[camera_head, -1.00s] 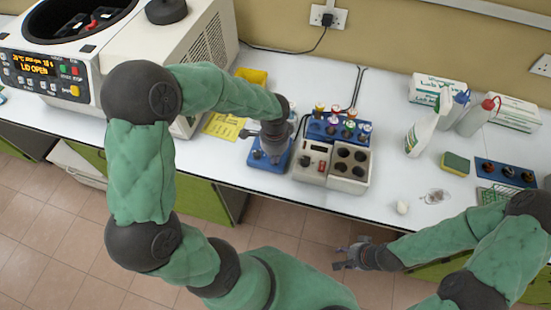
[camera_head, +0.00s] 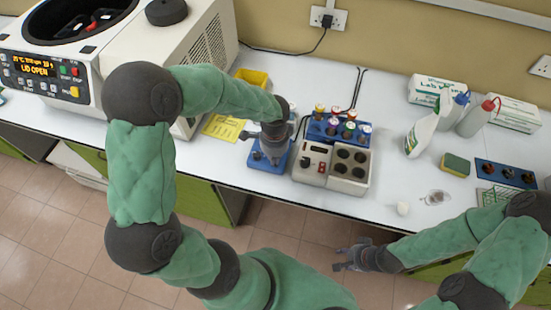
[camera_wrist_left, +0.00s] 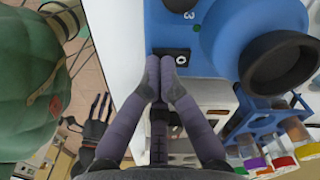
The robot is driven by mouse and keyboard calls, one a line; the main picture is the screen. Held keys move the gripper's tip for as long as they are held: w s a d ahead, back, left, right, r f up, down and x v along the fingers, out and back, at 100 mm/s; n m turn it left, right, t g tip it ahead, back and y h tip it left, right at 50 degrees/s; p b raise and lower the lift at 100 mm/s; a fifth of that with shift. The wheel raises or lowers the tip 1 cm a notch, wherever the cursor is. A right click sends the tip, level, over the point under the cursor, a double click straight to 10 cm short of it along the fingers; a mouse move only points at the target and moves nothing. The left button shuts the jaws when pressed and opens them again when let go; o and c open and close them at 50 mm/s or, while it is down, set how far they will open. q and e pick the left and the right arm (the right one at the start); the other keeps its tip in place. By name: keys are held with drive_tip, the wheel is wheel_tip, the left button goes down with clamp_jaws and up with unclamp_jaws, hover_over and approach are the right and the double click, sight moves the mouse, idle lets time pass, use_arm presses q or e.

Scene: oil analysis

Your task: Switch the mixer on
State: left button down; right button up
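The mixer (camera_head: 262,167) is a small blue device at the front of the bench, mostly covered by my left gripper in the head view. In the left wrist view the blue mixer (camera_wrist_left: 212,28) shows a black round cup, a dark dial marked 3 and a black rocker switch (camera_wrist_left: 180,56). My left gripper (camera_wrist_left: 161,75) has its fingertips together, empty, right by the switch; I cannot tell whether they touch it. My right gripper (camera_head: 343,259) is empty with fingers apart, low in front of the bench, away from the mixer.
A grey-white block device (camera_head: 335,167) with dark round holes stands just right of the mixer. Behind it is a blue rack (camera_head: 338,130) of colour-capped vials. A large centrifuge (camera_head: 75,75) stands at the left.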

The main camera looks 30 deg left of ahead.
use_arm(q)
drive_tip(key=shift+r+p, duration=2.45)
drive_tip(key=shift+r, duration=0.75)
use_arm(e)
wheel_tip(320, 180, up, 5)
drive_tip(key=shift+r, duration=0.1)
